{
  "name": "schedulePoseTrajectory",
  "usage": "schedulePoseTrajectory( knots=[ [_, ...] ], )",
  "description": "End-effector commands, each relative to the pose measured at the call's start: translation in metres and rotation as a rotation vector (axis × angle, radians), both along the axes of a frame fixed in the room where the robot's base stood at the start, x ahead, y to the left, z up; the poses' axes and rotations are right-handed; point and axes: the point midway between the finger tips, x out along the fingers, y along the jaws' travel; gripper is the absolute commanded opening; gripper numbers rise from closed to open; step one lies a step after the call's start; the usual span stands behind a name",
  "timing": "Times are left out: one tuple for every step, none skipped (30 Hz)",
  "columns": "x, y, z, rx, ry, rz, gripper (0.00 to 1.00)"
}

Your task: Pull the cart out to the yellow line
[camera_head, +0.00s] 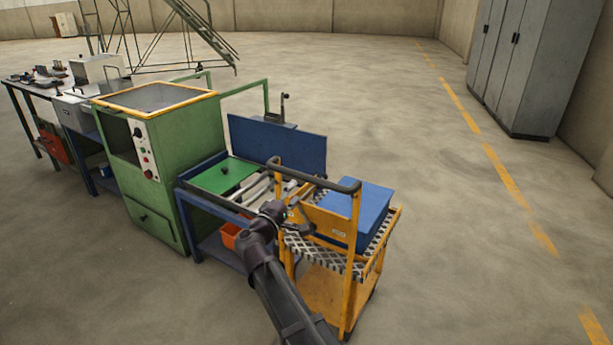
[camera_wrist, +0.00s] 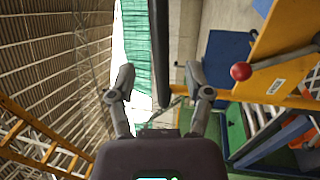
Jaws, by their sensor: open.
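The orange cart (camera_head: 350,290) stands beside the blue work table, with a dark handle bar (camera_head: 312,178) across the top of its uprights. It carries a blue box (camera_head: 365,207) on its upper deck. My gripper (camera_head: 303,212) is in front of the cart, near the handle's uprights. In the wrist view my gripper (camera_wrist: 159,77) is open, and the dark bar (camera_wrist: 161,45) appears between its two fingers; I cannot tell whether they touch it. An orange panel with a red-knobbed lever (camera_wrist: 241,71) is to the right there. The dashed yellow line (camera_head: 505,175) runs along the floor at right.
The blue table (camera_head: 215,215) with a green plate (camera_head: 225,175) and blue upright panel (camera_head: 290,145) adjoins the cart's left. A green furnace cabinet (camera_head: 160,160) stands beyond. Grey lockers (camera_head: 525,70) stand past the line. The floor between cart and line is clear.

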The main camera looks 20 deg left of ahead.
Motion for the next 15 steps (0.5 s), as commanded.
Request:
schedulePoseTrajectory(
  knots=[
    [0.01, 0.0, 0.003, 0.0, 0.0, -0.001, 0.65],
    [0.014, 0.0, 0.004, 0.0, 0.0, 0.0, 0.65],
    [0.02, -0.001, 0.005, -0.001, 0.0, -0.001, 0.65],
    [0.025, -0.002, 0.006, 0.0, 0.0, -0.002, 0.65],
    [0.03, -0.002, 0.007, 0.0, 0.0, -0.002, 0.65],
    [0.035, -0.003, 0.008, 0.0, 0.0, 0.0, 0.65],
    [0.039, -0.003, 0.009, 0.0, 0.0, 0.0, 0.65],
    [0.043, -0.004, 0.01, 0.0, 0.0, -0.001, 0.65],
    [0.048, -0.005, 0.011, 0.0, 0.0, -0.001, 0.65],
    [0.051, -0.005, 0.011, 0.001, 0.0, -0.001, 0.65],
    [0.054, -0.006, 0.012, 0.001, 0.0, -0.001, 0.65],
    [0.058, -0.006, 0.012, 0.001, 0.0, 0.0, 0.65],
    [0.06, -0.006, 0.013, 0.001, 0.0, 0.001, 0.65],
    [0.063, -0.006, 0.013, 0.001, 0.0, 0.001, 0.65],
    [0.065, -0.007, 0.014, 0.001, 0.0, 0.001, 0.65]
  ],
)
